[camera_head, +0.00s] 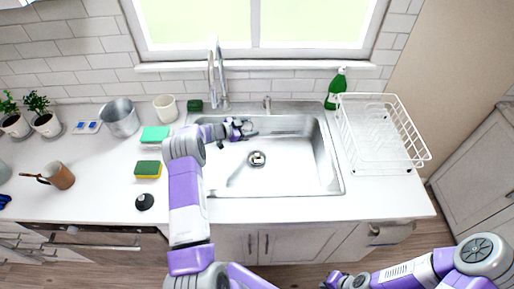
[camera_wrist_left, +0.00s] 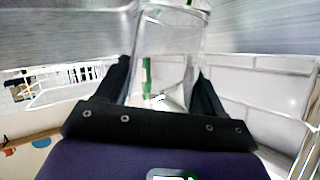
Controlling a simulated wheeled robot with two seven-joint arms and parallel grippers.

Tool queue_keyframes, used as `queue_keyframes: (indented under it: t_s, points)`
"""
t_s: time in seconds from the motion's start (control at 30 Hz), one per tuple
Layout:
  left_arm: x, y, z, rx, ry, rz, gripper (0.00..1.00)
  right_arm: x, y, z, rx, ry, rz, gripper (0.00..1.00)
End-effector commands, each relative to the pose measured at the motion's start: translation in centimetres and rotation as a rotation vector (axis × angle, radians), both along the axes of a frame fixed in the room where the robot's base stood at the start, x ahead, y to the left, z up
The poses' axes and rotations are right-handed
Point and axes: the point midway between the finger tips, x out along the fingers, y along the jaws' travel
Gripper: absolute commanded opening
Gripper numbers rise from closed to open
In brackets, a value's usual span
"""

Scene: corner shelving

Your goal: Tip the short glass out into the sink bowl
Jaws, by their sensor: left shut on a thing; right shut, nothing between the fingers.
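The short glass (camera_wrist_left: 165,50) is clear and empty-looking in the left wrist view. It stands between the two dark fingers of my left gripper (camera_wrist_left: 163,88), which is shut on it. In the head view my left gripper (camera_head: 243,130) is over the left back part of the steel sink bowl (camera_head: 295,170); the glass can hardly be made out there. The left wrist view looks rolled over, with grey steel along its top, so the glass seems tipped; its exact tilt I cannot tell. My right gripper (camera_head: 336,281) is shut and empty, low in front of the cabinets.
A tall faucet (camera_head: 220,75) stands behind the bowl. A green bottle (camera_head: 336,88) and a white dish rack (camera_head: 380,135) are at the right. A sponge (camera_head: 148,170), a black knob-like item (camera_head: 145,201), a cream cup (camera_head: 166,108) and a metal bucket (camera_head: 120,118) are left of the sink.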

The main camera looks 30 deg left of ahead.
Motion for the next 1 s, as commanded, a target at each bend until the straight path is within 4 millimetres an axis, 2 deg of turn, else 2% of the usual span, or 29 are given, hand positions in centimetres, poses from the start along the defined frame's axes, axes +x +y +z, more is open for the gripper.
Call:
queue_keyframes:
  t_s: [0.5,1.0]
  points:
    - [1.1,1.6,-0.9,-0.181,0.106,-0.001,0.25,0.0,0.0,-3.2,0.000,0.000,0.000,0.00]
    - [1.2,1.8,-0.7,-0.217,0.129,0.000,0.25,0.0,0.0,-3.7,0.000,0.000,0.000,0.00]
